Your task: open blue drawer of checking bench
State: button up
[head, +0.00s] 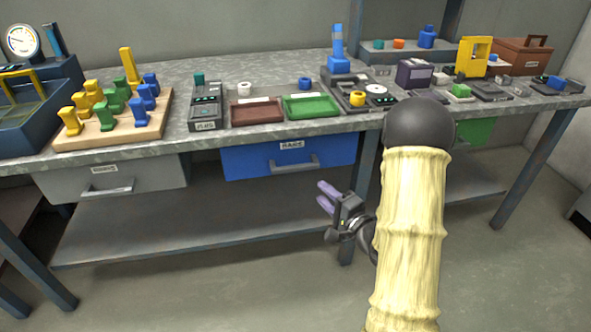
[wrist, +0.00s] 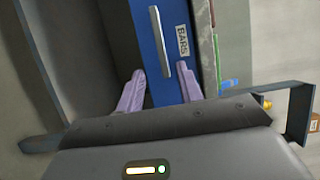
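The blue drawer (head: 240,162) hangs under the bench top, to the right of a grey drawer, and looks closed. Its label reads BARS, and a grey bar handle (head: 294,162) is on its front. In the wrist view the blue drawer front (wrist: 170,80) fills the middle, with the handle (wrist: 159,40) ahead of the fingers and the label beside it. My gripper (head: 328,197) is below and to the right of the handle, apart from it. Its two purple fingers (wrist: 162,80) are spread with nothing between them. The checking bench (head: 190,150) has a grey speckled top.
A grey drawer (head: 110,183) hangs at the left. A lower shelf (head: 200,222) runs beneath the drawers, and a bench leg (head: 346,225) stands behind my gripper. Red (head: 257,111) and green (head: 311,106) trays and several devices stand on top. The floor in front is clear.

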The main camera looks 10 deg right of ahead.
aim_at(297, 170)
jog(key=b+x, duration=0.2)
jog(key=x, duration=1.2)
jog(key=shift+b, duration=0.3)
jog(key=shift+c, duration=0.3)
grip_shut()
